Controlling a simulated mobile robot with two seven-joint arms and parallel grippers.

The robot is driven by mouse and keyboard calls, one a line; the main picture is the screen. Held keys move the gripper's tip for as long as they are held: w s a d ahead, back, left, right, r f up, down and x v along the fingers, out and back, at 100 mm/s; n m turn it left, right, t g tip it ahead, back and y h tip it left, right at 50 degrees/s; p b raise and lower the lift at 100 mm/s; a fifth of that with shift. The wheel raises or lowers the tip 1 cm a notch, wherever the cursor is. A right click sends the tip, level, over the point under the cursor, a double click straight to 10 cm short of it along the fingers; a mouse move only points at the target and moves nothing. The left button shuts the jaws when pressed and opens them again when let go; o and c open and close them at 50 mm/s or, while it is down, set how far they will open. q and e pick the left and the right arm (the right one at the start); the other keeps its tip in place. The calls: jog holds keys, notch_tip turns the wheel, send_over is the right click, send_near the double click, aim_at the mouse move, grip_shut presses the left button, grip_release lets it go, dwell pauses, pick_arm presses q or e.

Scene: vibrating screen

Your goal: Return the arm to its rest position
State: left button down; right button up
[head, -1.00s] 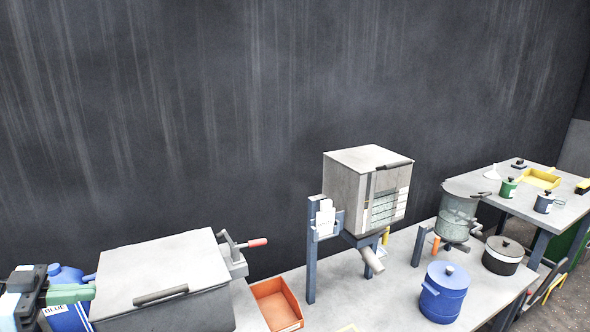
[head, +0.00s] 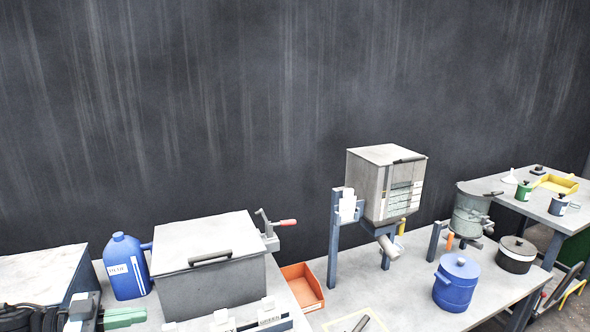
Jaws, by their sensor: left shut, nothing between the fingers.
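My left gripper (head: 143,316) is at the bottom left of the head view, its green fingers shut and empty. It shows in front of and below a blue jug (head: 124,268) with a white label. The fingers point right, toward the front of a grey lidded box (head: 212,279); I cannot tell the gap to the box or bench. Its black arm part is cut off by the lower left edge. My right gripper is not in view.
The bench holds an orange bin (head: 303,288), a grey cabinet on posts (head: 386,184), a blue lidded pot (head: 456,283) and a dark pot (head: 516,255). White labelled blocks (head: 270,313) line the lower edge. A dark wall stands behind.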

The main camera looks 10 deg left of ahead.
pick_arm(q)
jog(key=s+d+f+n+t+y, duration=0.25)
jog(key=d+f, duration=0.25)
jog(key=f, duration=0.5)
jog(key=s+d+f+n+t+y, duration=0.2)
jog(key=s+d+f+n+y, duration=0.15)
jog(key=d+f, duration=0.4)
jog(key=s+d+f+n+g+y, duration=0.1)
jog(key=s+d+f+g+y, duration=0.1)
jog(key=s+f, duration=0.5)
jog(key=s+d+f+n+g+y, duration=0.2)
jog(key=s+d+f+y, duration=0.1)
jog(key=s+f, duration=0.4)
jog(key=s, duration=0.2)
jog(key=shift+s+f+g, duration=0.25)
jog(key=shift+s+g, duration=0.05)
jog(key=shift+g, duration=0.05)
